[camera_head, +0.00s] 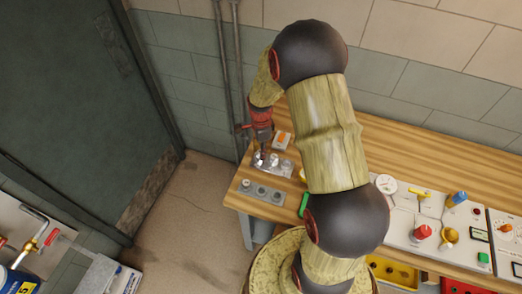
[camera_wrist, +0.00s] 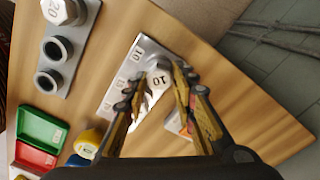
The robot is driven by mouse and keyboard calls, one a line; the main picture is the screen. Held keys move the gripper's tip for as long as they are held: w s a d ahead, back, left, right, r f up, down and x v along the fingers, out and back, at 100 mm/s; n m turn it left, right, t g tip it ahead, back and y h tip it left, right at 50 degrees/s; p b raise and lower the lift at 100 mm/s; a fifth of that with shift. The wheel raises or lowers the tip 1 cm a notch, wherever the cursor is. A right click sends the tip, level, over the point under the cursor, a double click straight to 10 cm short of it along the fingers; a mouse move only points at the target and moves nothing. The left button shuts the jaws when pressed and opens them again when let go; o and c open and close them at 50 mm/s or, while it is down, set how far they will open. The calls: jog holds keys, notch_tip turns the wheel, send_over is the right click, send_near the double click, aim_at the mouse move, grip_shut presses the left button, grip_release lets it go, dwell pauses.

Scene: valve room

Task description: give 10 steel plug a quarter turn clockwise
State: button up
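My gripper (camera_wrist: 160,76) has one finger on each side of the plug, with a visible gap, at least on the right. I cannot tell whether the left finger touches it. In the head view my gripper (camera_head: 260,152) points down over the pale plate (camera_head: 286,168) at the left end of the bench. The plug's lower part and part of the plate are hidden by the fingers.
A grey block (camera_wrist: 72,45) with a plug marked 20 and two open sockets lies nearby. A panel with valves (camera_head: 425,215) stands right. The wooden bench's (camera_head: 410,150) left edge is near.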

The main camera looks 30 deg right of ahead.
jog(key=o, duration=0.5)
jog(key=shift+s+f, duration=0.2)
jog(key=shift+w+r, duration=0.15)
jog(key=o, duration=0.3)
jog(key=shift+r, duration=0.15)
jog(key=shift+r+p, duration=2.65)
jog(key=shift+r, duration=1.25)
